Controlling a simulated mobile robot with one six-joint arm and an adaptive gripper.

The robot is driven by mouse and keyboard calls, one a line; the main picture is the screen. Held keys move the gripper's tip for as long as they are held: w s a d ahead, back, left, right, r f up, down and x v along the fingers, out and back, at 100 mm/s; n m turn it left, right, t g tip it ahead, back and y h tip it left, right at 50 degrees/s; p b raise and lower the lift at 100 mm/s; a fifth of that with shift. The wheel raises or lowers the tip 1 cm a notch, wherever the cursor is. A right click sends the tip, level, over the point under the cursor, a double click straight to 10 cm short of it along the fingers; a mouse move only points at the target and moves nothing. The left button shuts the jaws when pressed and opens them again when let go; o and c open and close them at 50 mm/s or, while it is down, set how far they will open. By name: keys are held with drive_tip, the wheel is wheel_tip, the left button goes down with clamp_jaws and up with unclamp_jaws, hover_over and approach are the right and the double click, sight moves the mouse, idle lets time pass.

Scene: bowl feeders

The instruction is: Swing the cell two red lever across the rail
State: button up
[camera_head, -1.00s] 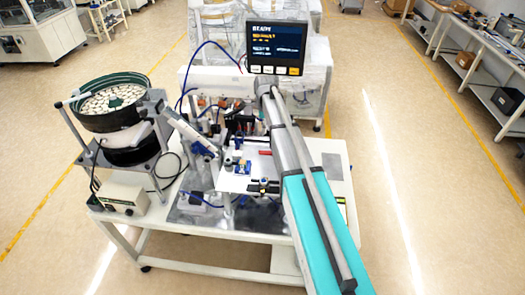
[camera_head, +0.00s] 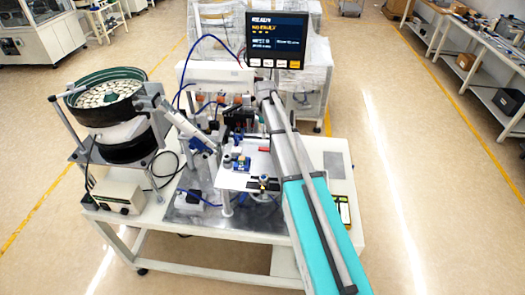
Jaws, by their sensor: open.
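A small red piece (camera_head: 264,149) shows at the right side of the white plate (camera_head: 232,181) on the machine bench. It is too small to tell whether it is the cell two red lever or which way it points. No separate rail across it can be made out, and no cell number is readable. My gripper is not in view.
A bowl feeder (camera_head: 104,118) stands at the bench's left, above a control box (camera_head: 120,199). A long teal and grey inclined beam (camera_head: 314,220) crosses the bench's right side. A screen (camera_head: 277,40) rises behind. Floor is free left and right.

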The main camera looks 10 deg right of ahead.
sight(265, 148)
drive_tip(key=shift+f+b, duration=4)
drive_tip(key=shift+f, duration=0.25)
clamp_jaws()
drive_tip(key=shift+a, duration=0.3)
drive_tip(key=shift+d, duration=0.2)
drive_tip(key=shift+a, duration=0.1)
